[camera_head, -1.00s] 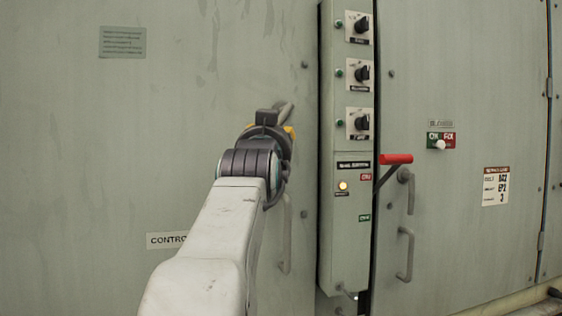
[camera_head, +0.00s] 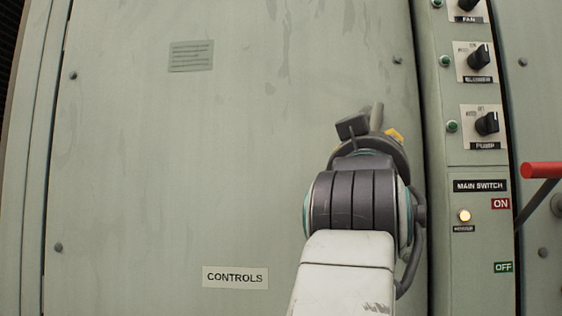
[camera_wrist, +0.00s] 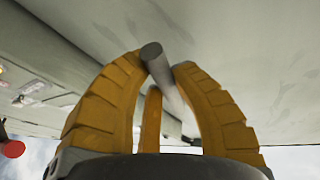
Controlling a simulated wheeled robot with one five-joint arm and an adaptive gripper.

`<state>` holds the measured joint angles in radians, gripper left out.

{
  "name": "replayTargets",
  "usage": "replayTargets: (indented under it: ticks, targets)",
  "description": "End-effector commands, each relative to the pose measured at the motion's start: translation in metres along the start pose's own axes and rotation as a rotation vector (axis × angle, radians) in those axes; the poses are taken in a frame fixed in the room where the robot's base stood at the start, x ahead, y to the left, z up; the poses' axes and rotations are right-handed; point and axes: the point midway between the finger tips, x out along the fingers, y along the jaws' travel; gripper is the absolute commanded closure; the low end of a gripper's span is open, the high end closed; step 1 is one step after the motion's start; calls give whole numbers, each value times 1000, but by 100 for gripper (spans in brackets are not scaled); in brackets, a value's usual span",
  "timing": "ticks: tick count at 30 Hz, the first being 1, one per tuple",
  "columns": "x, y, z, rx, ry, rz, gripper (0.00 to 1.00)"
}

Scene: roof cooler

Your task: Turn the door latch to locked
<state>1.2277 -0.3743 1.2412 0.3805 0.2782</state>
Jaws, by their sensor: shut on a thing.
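The door latch is a grey rod-like handle (camera_head: 377,115) on the pale green door (camera_head: 240,150) marked CONTROLS. Its upper end stands almost upright above my gripper in the head view. In the wrist view the latch (camera_wrist: 153,52) shows as a round grey bar between the yellow fingers. My gripper (camera_wrist: 160,67) is shut on this latch. In the head view my gripper (camera_head: 385,133) is mostly hidden behind my own wrist, with a little yellow showing. The latch's pivot and any locked or unlocked marking are hidden.
A switch panel (camera_head: 466,240) with black knobs, green lamps and a lit lamp stands right of the door. A red-gripped lever (camera_head: 541,169) sticks out at the right edge. A grey pull handle (camera_head: 412,262) is partly behind my arm. The door's left side is clear.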

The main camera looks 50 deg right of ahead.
Motion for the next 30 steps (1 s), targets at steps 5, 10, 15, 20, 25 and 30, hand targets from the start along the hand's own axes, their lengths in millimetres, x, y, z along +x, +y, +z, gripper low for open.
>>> replayTargets:
  ticks: [5,10,15,20,25,30]
  targets:
    - [-1,-2,-6,-1,14,-5,100]
    - [-1,-2,-6,0,14,-5,74]
    - [-1,-2,-4,0,10,-4,59]
    - [0,-1,-2,1,5,-2,49]
    - [0,-1,-1,1,3,-2,49]
    - [0,0,-1,1,2,-1,49]
